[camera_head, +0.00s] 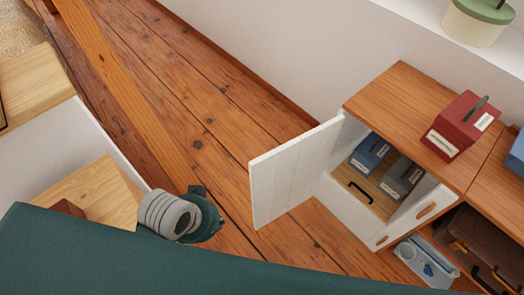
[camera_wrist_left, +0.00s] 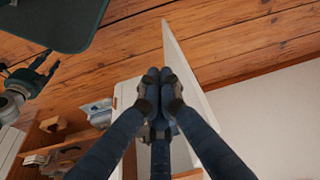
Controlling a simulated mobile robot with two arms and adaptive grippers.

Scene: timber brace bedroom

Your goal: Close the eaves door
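The eaves door (camera_head: 296,172) is a white panelled door standing wide open on a low white cabinet (camera_head: 349,207) in the head view. My left gripper (camera_head: 207,216) is left of the door's free edge, apart from it in that view. In the left wrist view, its dark fingers (camera_wrist_left: 158,76) are together with nothing visible between them. The door (camera_wrist_left: 188,66) shows there as a thin pale panel just behind and right of the fingertips; I cannot tell if they touch. Another dark gripper (camera_wrist_left: 36,74), seemingly my right, shows at the left, too small to read.
Blue and grey boxes (camera_head: 402,178) sit inside the open cabinet. A red box (camera_head: 463,124) stands on its wooden top (camera_head: 400,92). A blue-white item (camera_head: 425,262) lies by the cabinet's front. A timber brace (camera_head: 115,75) slants at left. Plank floor (camera_head: 215,120) is clear behind the door.

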